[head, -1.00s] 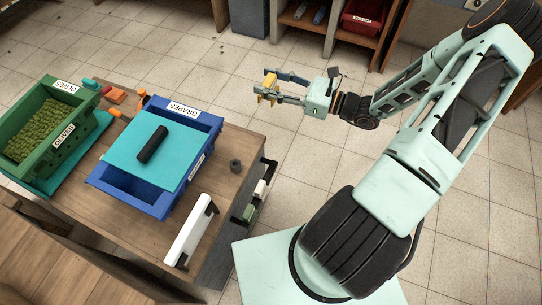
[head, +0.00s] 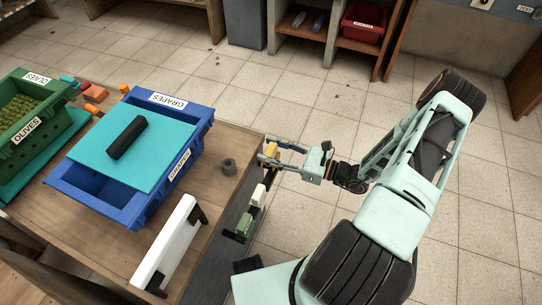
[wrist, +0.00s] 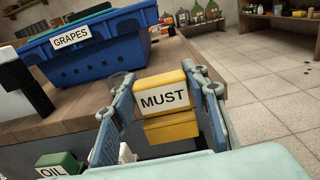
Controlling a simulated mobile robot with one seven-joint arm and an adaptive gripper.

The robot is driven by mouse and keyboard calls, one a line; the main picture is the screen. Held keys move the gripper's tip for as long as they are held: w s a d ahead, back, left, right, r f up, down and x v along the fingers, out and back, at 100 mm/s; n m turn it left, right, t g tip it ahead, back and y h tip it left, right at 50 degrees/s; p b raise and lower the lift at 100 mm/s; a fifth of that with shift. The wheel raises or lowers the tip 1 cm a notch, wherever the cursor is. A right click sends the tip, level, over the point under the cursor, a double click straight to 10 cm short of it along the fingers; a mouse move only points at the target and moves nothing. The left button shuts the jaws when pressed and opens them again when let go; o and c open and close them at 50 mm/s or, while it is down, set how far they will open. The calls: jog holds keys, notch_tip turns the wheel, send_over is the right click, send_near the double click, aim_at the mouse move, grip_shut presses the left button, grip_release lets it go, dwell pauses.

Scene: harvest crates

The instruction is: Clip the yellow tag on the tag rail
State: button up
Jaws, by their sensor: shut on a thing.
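The yellow tag (head: 272,149), lettered MUST, is between the fingers of my gripper (head: 274,152), which is shut on it. In the wrist view the tag (wrist: 163,100) faces the camera upright, with a finger on each side. My gripper is at the far end of the dark tag rail (head: 268,180) on the table's right side. A white tag (head: 258,195) and a green tag (head: 245,224) sit on the rail, nearer the camera. The green one reads OIL in the wrist view (wrist: 58,165). Whether the yellow tag touches the rail is hidden.
A blue GRAPES crate (head: 140,210) with a teal lid (head: 150,165) and black bar (head: 127,137) stands on the table. A green OLIVES crate (head: 40,145) is farther left. A white panel (head: 168,240) and grey cylinder (head: 228,167) are near the table's right edge.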

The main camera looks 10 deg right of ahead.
dwell(0.4)
jog(key=shift+f+b, duration=2.15)
jog(key=shift+f, duration=0.6)
jog(key=shift+f+b, duration=1.55)
jog(key=shift+f, duration=0.2)
jog(key=o, duration=1.1)
jog(key=shift+d, duration=0.1)
jog(key=v, duration=1.2)
